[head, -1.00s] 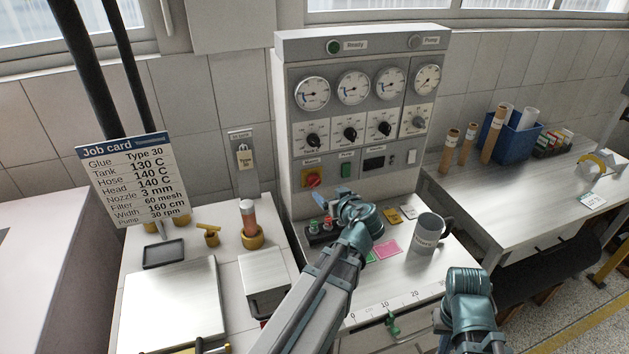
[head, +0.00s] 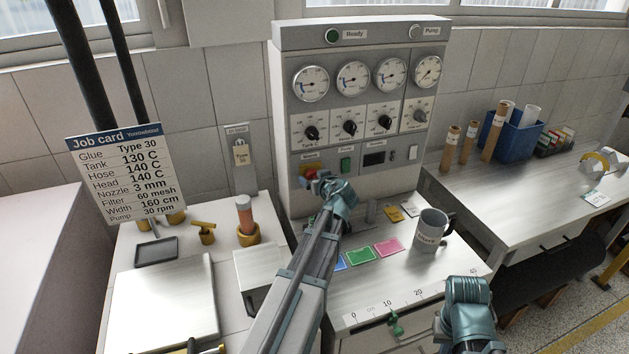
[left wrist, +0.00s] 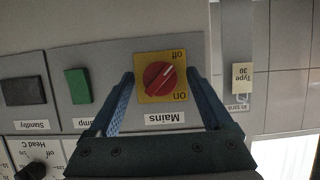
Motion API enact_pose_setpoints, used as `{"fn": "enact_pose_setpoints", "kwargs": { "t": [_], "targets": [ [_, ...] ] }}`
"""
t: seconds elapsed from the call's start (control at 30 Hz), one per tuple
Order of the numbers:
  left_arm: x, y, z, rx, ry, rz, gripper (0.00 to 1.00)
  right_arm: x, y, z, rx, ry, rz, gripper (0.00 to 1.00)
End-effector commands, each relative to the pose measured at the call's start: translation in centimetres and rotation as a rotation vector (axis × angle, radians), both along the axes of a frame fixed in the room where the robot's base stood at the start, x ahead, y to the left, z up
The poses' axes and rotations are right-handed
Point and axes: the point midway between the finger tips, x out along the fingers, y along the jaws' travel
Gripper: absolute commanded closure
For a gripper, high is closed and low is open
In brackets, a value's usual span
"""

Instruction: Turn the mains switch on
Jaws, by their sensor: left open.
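The mains switch (head: 307,173) is a red knob on a yellow plate, low at the left of the grey panel. In the head view my left gripper partly hides it. The left wrist view shows the switch (left wrist: 165,79) upside down, with "off" and "on" marks and a white pointer line slanting towards "off". My left gripper (head: 326,181) is open in front of the panel. In the left wrist view its fingers (left wrist: 160,77) stand on either side of the switch; contact cannot be told. My right gripper (head: 466,292) is low at the right, its fingers not clear.
A green pump switch (head: 346,165) and a dark standby switch (left wrist: 25,90) sit beside the mains switch. A job card (head: 118,170) stands at the left.

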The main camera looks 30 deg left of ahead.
Motion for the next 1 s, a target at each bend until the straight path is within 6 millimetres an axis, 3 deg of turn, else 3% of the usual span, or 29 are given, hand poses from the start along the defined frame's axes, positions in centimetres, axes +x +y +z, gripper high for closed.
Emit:
{"fn": "enact_pose_setpoints", "kwargs": {
  "t": [0.23, 0.7, 1.0],
  "targets": [
    [0.01, 0.03, 0.00, 0.000, 0.000, 0.000, 0.16, 0.00, 0.00, 0.00, 0.000, 0.000, 0.000, 1.00],
    [0.02, 0.00, 0.01, 0.000, 0.000, 0.000, 1.00, 0.00, 0.00, 0.00, 0.000, 0.000, 0.000, 1.00],
    [0.11, -0.04, -0.07, 0.030, 0.034, -0.001, 1.00, -0.01, 0.00, -0.09, 0.000, 0.000, 0.000, 1.00]
  ]
}}
